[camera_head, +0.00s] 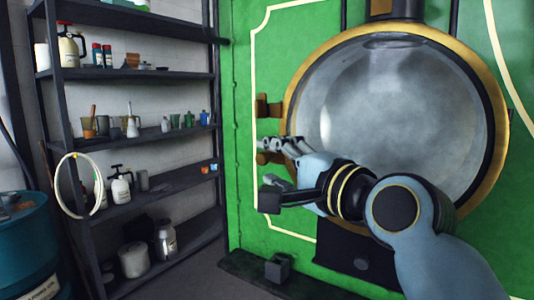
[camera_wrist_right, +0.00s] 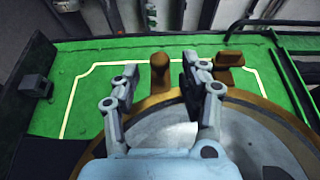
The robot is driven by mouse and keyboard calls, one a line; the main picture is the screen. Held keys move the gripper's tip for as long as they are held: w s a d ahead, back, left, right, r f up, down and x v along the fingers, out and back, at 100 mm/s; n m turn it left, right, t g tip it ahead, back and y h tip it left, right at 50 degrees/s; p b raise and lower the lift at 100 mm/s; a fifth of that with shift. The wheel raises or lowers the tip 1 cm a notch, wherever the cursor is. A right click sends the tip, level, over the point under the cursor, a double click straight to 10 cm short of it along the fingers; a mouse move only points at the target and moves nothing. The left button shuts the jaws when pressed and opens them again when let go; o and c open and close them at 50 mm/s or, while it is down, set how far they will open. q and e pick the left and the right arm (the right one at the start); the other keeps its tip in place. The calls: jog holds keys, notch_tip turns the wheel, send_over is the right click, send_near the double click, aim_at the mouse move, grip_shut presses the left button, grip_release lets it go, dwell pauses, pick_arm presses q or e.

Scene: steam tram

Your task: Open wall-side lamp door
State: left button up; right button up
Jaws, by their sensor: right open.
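The round lamp door (camera_head: 395,110) has a wide gold rim and a cloudy glass and sits shut against the green tram wall. My right gripper (camera_head: 267,170) is open at the rim's left edge. In the right wrist view its two fingers (camera_wrist_right: 160,85) stand apart, with an upright brass knob (camera_wrist_right: 160,70) showing between or just beyond their tips; contact cannot be told. A brass bracket (camera_wrist_right: 228,68) is right of the fingers. In the head view one brass piece (camera_head: 266,106) is above the gripper; another (camera_head: 265,158) is partly hidden by it. My left gripper is out of view.
A dark shelf rack (camera_head: 140,75) with bottles, cups and cans stands at the left. A blue drum (camera_head: 25,235) is at the lower left edge. A small dark block (camera_head: 277,268) is on the ledge below the lamp.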

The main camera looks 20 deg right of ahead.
aim_at(267, 162)
jog(key=shift+x, duration=1.85)
jog(key=shift+s, duration=0.1)
grip_shut()
jog(key=shift+a+f, duration=0.1)
